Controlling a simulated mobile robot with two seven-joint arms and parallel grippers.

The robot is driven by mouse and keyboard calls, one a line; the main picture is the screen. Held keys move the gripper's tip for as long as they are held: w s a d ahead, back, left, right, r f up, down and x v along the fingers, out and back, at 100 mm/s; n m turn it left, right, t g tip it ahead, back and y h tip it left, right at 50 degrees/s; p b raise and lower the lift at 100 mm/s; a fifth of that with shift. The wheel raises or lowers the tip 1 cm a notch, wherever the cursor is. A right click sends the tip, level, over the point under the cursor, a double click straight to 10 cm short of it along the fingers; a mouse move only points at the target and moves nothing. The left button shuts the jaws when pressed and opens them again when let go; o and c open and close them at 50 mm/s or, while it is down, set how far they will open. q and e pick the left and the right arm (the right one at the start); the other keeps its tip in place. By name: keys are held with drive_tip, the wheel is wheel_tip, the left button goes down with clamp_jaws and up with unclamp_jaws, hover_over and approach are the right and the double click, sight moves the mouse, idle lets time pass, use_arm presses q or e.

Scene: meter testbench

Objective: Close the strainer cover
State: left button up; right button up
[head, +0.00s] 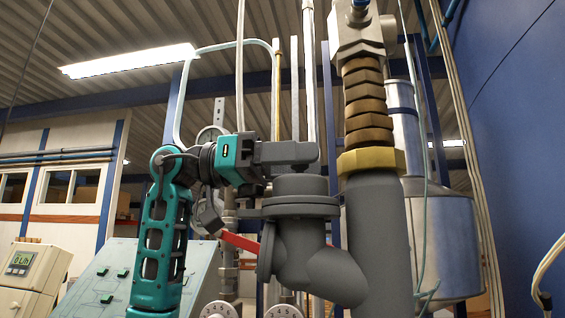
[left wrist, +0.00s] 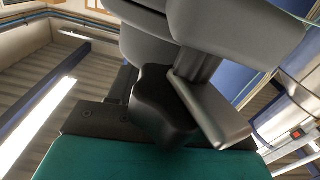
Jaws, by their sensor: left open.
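The grey strainer (head: 305,240) stands right of centre in the head view, with a side branch angled down to the right. Its round cover (head: 300,203) lies flat across the top flange, with a short cylinder rising from it. I cannot tell whether the cover is fully seated. My left gripper (head: 308,156) is open, reaching in from the left just over the cylinder; whether it touches cannot be told. In the left wrist view, large grey rounded parts (left wrist: 245,35) fill the top, close to the gripper (left wrist: 185,108). My right gripper is not in view.
A grey pipe (head: 378,240) with brass fittings (head: 370,162) rises close to the right of the strainer. A red lever (head: 240,241) sticks out at its left. Thin vertical pipes stand behind, and a silver tank (head: 440,240) stands at the right.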

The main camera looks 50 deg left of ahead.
use_arm(q)
drive_tip(key=v, duration=1.2)
drive_tip(key=shift+s+a+p, duration=0.25)
drive_tip(key=shift+p, duration=0.1)
